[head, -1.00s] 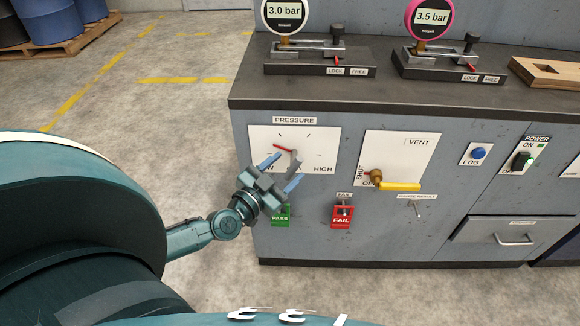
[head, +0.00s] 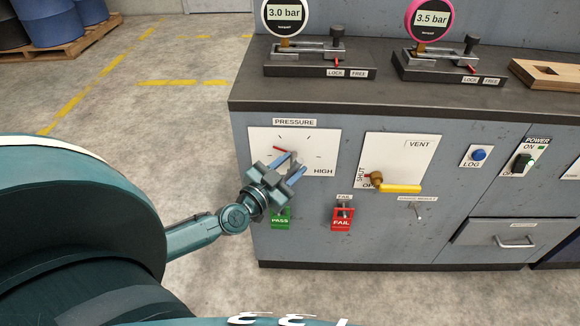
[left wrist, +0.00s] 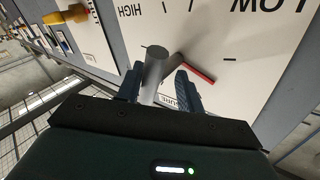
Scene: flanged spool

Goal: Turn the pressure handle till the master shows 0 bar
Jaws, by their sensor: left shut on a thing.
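The pressure plate (head: 322,150) is white, with dial marks, HIGH at the right and a red pointer (head: 279,148) aimed up and left. My left gripper (head: 291,167) is at this plate, its fingers shut on the grey pressure handle (left wrist: 154,70). In the left wrist view the handle stands between the two fingers (left wrist: 158,88), with the red pointer beside it. A pink-ringed gauge (head: 431,18) reads 3.5 bar. I cannot tell which is the master. My right gripper is out of view.
The vent plate (head: 405,148) with its yellow lever (head: 400,188) is right of the pressure plate. Below are a green PASS tag (head: 280,219) and a red FAIL tag (head: 342,219). Farther right are a blue LOG button (head: 479,153) and a POWER switch (head: 522,161).

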